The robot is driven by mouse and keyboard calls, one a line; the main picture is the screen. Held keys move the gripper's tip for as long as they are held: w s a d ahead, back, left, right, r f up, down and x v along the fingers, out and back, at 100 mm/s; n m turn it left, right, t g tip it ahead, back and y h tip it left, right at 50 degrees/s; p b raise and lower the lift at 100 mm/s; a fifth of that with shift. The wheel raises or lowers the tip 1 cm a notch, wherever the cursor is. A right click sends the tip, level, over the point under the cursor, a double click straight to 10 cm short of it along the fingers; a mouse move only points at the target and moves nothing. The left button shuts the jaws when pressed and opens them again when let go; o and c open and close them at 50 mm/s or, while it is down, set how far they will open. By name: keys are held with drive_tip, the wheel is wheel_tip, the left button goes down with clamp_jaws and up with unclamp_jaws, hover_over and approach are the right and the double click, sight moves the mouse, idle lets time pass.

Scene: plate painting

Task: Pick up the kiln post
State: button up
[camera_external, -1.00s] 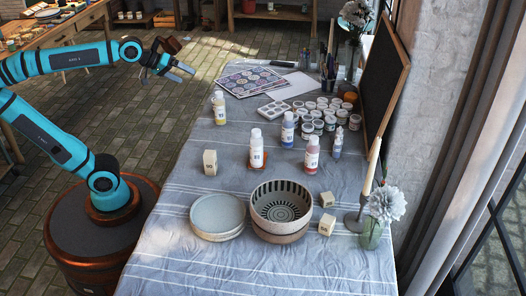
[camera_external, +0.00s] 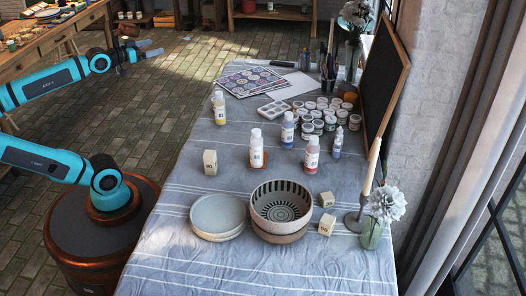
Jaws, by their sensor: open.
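Three small cream blocks that look like kiln posts are on the cloth-covered table. One kiln post (camera_external: 210,162) stands upright near the left edge. Another (camera_external: 327,199) lies right of the patterned bowl, and a third (camera_external: 326,224) is just in front of that one. I cannot tell which one the task means. My gripper (camera_external: 150,49) is at the upper left, over the floor beyond the table's left edge. It is open and empty, well apart from all the blocks.
Stacked plates (camera_external: 218,212) and a patterned bowl (camera_external: 281,187) sit at the front. Paint bottles (camera_external: 256,148) stand mid-table, with paint jars (camera_external: 318,124) behind. A candle holder (camera_external: 355,221) and flower vase (camera_external: 371,235) stand at right. The cloth around the left block is clear.

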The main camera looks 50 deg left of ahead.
drive_tip(key=shift+c, duration=0.2)
drive_tip(key=c, duration=0.8)
